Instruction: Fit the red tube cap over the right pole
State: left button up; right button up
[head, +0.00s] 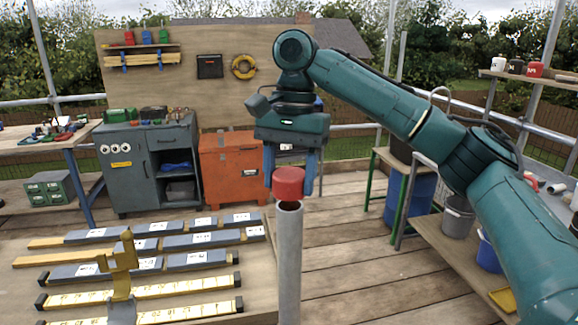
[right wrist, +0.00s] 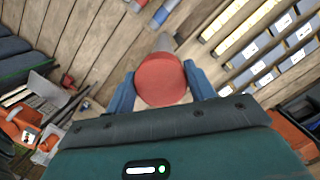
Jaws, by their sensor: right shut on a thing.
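The red tube cap (head: 289,182) is between the blue fingers of my right gripper (head: 290,180), which is shut on it. The cap is upright, directly over the grey pole (head: 289,265) in the head view. The pole's dark open top shows just under the cap; whether they touch I cannot tell. In the right wrist view the cap (right wrist: 163,80) sits between both fingertips (right wrist: 162,88), and part of the grey pole (right wrist: 164,43) shows beyond it.
An orange cabinet (head: 229,168) and grey cabinet (head: 150,165) stand behind. A side bench (head: 425,240) is on the right.

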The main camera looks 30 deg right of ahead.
aim_at(289, 206)
jog(key=shift+f, duration=2.6)
jog(key=o, duration=1)
jog(key=r, duration=0.4)
jog(key=w+d+r, duration=0.1)
jog(key=r, duration=0.8)
jog(key=shift+w+d, duration=0.2)
jog(key=shift+d, duration=0.1)
jog(key=shift+f, duration=0.1)
